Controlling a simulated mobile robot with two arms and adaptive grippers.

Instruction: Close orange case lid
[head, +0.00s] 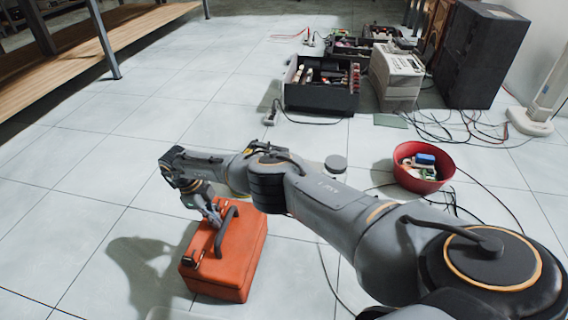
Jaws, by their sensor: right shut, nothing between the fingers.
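The orange case (227,268) stands on the tiled floor at the lower left of the middle in the head view. Its lid looks down on the body, with a dark handle on top; I cannot tell whether it is latched. My right arm reaches across from the right. My right gripper (215,219) points down at the top of the case, beside the handle, and is shut with nothing in it. Whether its fingertips touch the lid is hard to tell. My arm hides part of the far side of the case. My left gripper is not in view.
A red bowl (423,167) with small items stands to the right. Behind are a black crate (321,95) of tools, a beige device (396,76) and dark speakers (481,54) with loose cables. A wooden shelf (97,48) is at upper left. The floor left of the case is clear.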

